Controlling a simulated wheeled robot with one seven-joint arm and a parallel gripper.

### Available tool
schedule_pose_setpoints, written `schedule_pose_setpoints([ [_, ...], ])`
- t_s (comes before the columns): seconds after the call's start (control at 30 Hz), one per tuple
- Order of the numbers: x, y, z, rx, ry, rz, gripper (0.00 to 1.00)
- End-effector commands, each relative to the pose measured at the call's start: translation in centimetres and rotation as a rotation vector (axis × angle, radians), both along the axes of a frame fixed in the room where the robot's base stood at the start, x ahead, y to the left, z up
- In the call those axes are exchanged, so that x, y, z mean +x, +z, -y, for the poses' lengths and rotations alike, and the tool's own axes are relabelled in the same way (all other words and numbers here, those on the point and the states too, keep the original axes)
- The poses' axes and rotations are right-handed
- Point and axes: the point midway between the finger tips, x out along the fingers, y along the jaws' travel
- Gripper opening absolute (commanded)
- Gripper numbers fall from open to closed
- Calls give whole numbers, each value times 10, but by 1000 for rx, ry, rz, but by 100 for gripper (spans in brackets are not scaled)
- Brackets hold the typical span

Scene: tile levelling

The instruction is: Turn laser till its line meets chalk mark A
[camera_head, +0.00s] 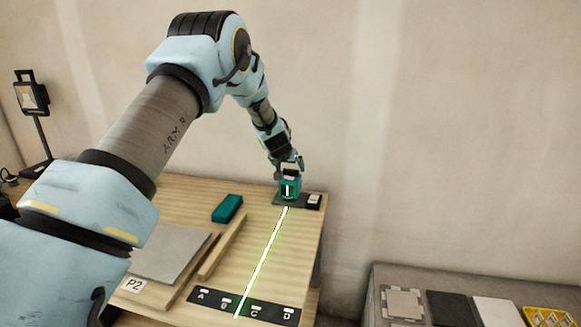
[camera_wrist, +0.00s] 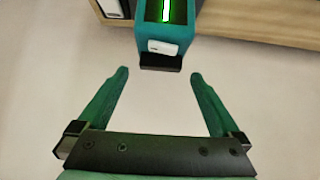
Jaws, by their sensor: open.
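The teal laser (camera_head: 291,187) stands on a dark base plate at the far end of the wooden bench. Its bright green-white line (camera_head: 262,255) runs toward the near edge and crosses the dark marked strip (camera_head: 275,310) between B and C. Chalk mark A (camera_head: 203,294) is at the strip's left end, left of the line. My gripper (camera_head: 288,167) is at the laser. In the wrist view my gripper (camera_wrist: 158,75) is open, and the laser (camera_wrist: 178,35) lies just ahead of its fingertips, with nothing gripped. Contact in the head view is hidden.
A teal block (camera_head: 227,208), a wooden strip (camera_head: 222,247) and a grey tile (camera_head: 170,252) lie left of the line. A small white-topped item (camera_head: 314,200) sits right beside the laser. A separate grey table (camera_head: 375,290) stands at right with samples and a yellow tray (camera_head: 547,316).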

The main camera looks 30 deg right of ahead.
Motion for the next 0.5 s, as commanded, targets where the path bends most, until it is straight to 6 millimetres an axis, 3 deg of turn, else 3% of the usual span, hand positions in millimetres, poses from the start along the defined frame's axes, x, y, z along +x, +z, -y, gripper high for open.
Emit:
schedule_pose_setpoints([
  [0.2,12,-17,12,2,-1,-1,100],
  [0.5,16,-23,16,1,-1,0,100],
])
